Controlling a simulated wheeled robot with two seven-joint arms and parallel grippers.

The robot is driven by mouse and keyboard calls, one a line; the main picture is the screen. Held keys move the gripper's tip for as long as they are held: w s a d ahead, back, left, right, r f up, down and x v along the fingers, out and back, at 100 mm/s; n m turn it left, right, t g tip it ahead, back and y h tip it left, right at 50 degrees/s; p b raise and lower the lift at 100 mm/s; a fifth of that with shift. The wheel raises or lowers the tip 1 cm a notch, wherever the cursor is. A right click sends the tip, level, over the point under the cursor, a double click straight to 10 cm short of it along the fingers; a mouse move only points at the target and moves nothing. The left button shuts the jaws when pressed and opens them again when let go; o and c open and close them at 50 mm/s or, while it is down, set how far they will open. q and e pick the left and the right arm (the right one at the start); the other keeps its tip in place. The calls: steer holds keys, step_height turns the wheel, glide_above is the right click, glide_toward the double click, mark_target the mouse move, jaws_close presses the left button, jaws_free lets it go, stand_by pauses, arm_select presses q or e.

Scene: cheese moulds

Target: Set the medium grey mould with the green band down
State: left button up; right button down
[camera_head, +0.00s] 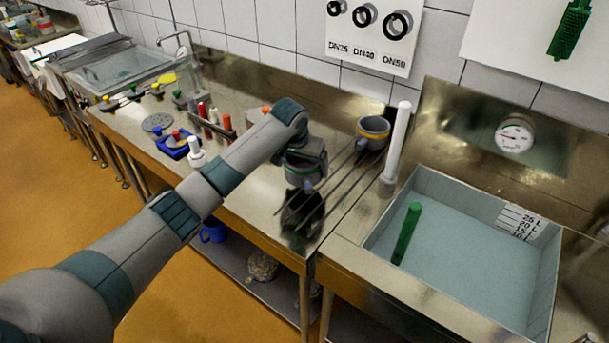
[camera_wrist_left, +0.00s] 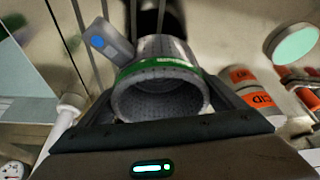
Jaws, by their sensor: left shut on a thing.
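The medium grey mould with the green band (camera_head: 303,172) hangs below my left gripper (camera_head: 303,160), over the steel counter's dark grooves. In the left wrist view the mould (camera_wrist_left: 160,92) sits between the two fingers of my left gripper (camera_wrist_left: 160,125), which is shut on it. I look into its open, perforated mouth. Its green band runs around the wall, and a grey handle with a blue dot sticks out at the upper left. A dark shadow or reflection lies below it; a gap seems to show, but the exact height is unclear. My right gripper is not in view.
A grey mould with a yellow-orange band (camera_head: 373,130) stands behind, beside a white upright post (camera_head: 397,145). A sink basin (camera_head: 470,260) with a green rod (camera_head: 406,233) is at the right. Small coloured items, including a blue holder (camera_head: 176,146), crowd the counter's left.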

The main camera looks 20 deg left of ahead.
mark_target(305, 172)
arm_select(q)
step_height(305, 172, down, 3)
steer(key=shift+f+p, duration=0.2)
steer(key=shift+p, duration=0.75)
steer(key=shift+f, duration=0.3)
steer(key=shift+f, duration=0.15)
steer(key=o, duration=1)
steer(key=b+v, duration=0.3)
steer(key=v, duration=0.9)
